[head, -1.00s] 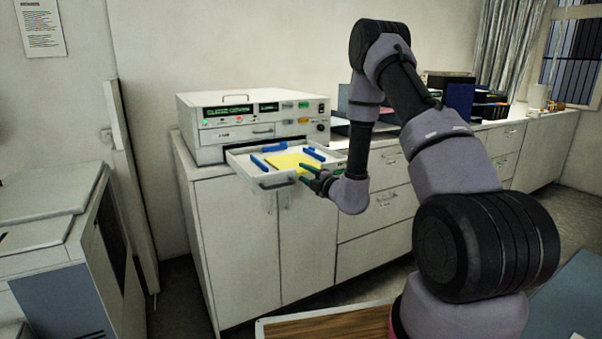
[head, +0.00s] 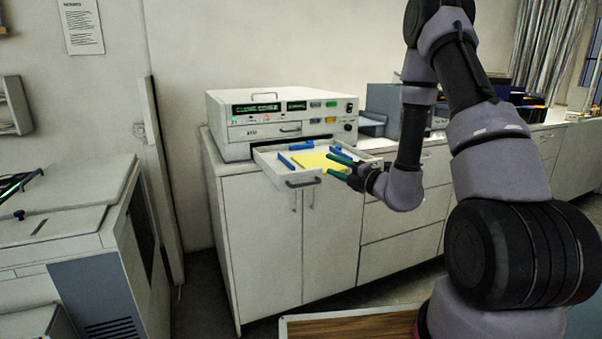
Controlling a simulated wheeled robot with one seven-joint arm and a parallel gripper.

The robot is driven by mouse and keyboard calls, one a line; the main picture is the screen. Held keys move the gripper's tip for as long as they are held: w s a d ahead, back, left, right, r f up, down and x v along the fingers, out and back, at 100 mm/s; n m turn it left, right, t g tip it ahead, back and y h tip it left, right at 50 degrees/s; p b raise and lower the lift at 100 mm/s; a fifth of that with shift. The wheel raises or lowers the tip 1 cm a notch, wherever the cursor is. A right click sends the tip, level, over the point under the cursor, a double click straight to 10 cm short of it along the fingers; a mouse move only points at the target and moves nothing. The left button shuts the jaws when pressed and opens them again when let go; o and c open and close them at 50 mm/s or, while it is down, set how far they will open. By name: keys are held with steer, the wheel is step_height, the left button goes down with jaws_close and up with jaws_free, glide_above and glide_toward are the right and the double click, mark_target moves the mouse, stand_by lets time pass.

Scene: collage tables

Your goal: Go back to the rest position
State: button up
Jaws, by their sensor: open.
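My gripper (head: 338,164) is open, its green fingers pointing left, at the front right of a pulled-out drawer. The drawer (head: 265,165) belongs to a white boxy machine (head: 225,108) with green displays. In the drawer lie a yellow sheet (head: 312,161) and several blue pieces (head: 288,163). The fingers overlap the sheet's right edge in the picture; I cannot tell whether they touch it. Nothing shows between the fingers. My arm is bent, reaching up and then down to the gripper.
The machine stands on a white cabinet (head: 262,245) along the wall. A large grey-white unit (head: 60,230) stands at the left. Dark boxes and a blue-grey device sit on the counter to the right. A wooden-topped surface (head: 350,327) is at the bottom. Floor shows between.

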steer(key=s+a+r+n+g+y, duration=0.5)
steer(key=s+a+r+n+g, duration=0.35)
steer(key=r+n, duration=0.35)
steer(key=s+r+n+g+h, duration=0.25)
steer(key=s+n+g, duration=0.25)
steer(key=s+n, duration=0.6)
steer(key=s+d+r+n+t+h, duration=0.3)
steer(key=s+d+n+h, duration=0.1)
steer(key=d+n+h, duration=0.2)
steer(key=s+d+r+n+t+h, duration=0.3)
steer(key=s+d+r+n+h, duration=0.1)
steer(key=d+n, duration=0.5)
steer(key=s+n+h, duration=0.1)
steer(key=n, duration=0.1)
steer(key=shift+d+r+n+h, duration=0.25)
steer(key=shift+r+n+h, duration=0.05)
steer(key=shift+h, duration=0.05)
